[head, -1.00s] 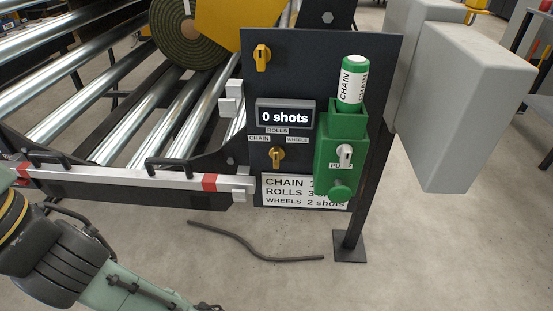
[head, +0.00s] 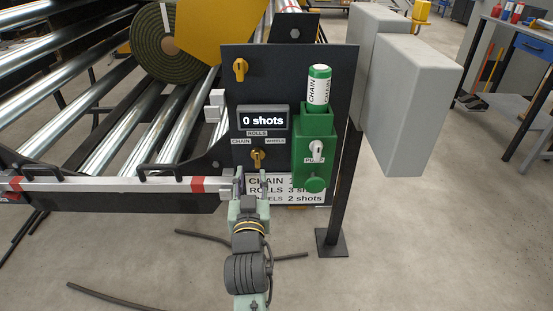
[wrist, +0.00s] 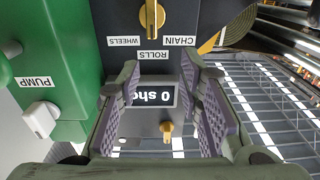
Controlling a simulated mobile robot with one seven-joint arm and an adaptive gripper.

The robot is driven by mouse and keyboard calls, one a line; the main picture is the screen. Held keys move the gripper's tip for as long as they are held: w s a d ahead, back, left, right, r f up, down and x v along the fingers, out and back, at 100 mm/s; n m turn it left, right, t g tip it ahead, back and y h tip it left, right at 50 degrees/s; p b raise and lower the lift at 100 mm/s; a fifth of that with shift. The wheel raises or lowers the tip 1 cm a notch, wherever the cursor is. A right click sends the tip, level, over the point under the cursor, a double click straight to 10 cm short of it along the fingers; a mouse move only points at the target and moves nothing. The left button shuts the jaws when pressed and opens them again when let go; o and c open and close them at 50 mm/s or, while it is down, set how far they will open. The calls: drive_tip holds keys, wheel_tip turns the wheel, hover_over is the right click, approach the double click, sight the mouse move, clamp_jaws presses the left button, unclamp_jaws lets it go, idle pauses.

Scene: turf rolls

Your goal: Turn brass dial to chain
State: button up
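The brass dial (head: 257,158) sits low on the dark panel. Its handle stands roughly upright, in line with the ROLLS label above it; CHAIN is to its left and WHEELS to its right. My gripper (head: 251,182) is just below the dial in the head view, fingers pointing up at the panel. In the upside-down wrist view, the dial (wrist: 152,16) is at the top edge, beyond the fingers. My gripper (wrist: 165,98) is open there, with nothing between its pads and apart from the dial. The display (head: 263,118) reads "0 shots".
A second brass knob (head: 240,69) is at the panel's upper left. A green dispenser (head: 314,150) with a white PUMP lever (head: 317,150) and a green-white canister (head: 318,88) is close on the right. Metal rollers (head: 120,135) and a red-white rail (head: 115,185) lie left.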

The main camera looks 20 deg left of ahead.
sight(257, 155)
drive_tip(key=x, duration=0.3)
drive_tip(key=f+p+x, duration=0.1)
drive_tip(key=x, duration=0.3)
drive_tip(key=d+p+x, duration=0.1)
drive_tip(key=x, duration=0.2)
drive_tip(key=shift+w+f, duration=0.2)
drive_tip(key=shift+w, duration=0.3)
drive_tip(key=shift+c, duration=0.3)
clamp_jaws()
